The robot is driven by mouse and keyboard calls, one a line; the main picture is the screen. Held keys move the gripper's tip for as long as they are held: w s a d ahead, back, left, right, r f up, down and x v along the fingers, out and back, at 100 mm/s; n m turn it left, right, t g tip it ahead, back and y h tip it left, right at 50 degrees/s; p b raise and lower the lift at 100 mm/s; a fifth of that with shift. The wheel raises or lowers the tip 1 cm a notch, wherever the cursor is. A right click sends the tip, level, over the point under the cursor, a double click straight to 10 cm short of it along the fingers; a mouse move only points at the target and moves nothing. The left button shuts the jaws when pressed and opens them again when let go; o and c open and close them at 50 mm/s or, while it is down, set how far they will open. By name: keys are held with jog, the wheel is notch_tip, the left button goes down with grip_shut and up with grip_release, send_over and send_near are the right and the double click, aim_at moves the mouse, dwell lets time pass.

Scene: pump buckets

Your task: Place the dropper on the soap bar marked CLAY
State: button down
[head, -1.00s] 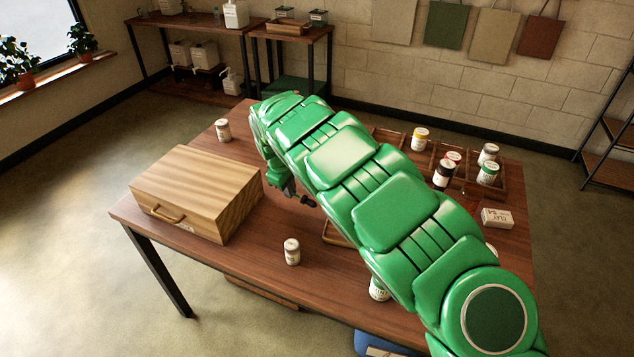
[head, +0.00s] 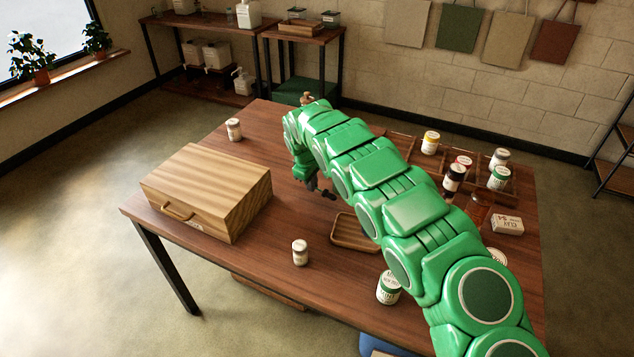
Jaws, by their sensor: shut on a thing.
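My gripper (head: 314,185) hangs over the middle of the table, right of the wooden box and behind the small wooden tray. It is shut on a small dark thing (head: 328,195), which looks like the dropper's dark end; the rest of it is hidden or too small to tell. A white soap bar (head: 507,224) with dark lettering lies at the right side of the table, in front of the jars. Its lettering appears upside down and looks like CLAY, but is hard to read. My gripper is well to the left of this bar, with my green arm between them.
A wooden box (head: 208,190) stands at left. White jars (head: 300,252) and (head: 234,129) stand apart; a green-labelled jar (head: 388,288) is near the front edge. A small wooden tray (head: 352,236) is partly behind my arm. Several jars and an amber bottle (head: 478,208) crowd the right.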

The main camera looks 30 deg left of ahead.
jog(key=shift+w+f, duration=0.2)
jog(key=shift+w, duration=0.35)
jog(key=shift+w, duration=0.1)
jog(key=shift+w+f, duration=0.95)
jog(key=shift+w, duration=0.25)
jog(key=shift+w+f, duration=0.2)
jog(key=shift+f, duration=0.1)
jog(key=c, duration=1.3)
grip_release()
jog(key=shift+f, duration=0.1)
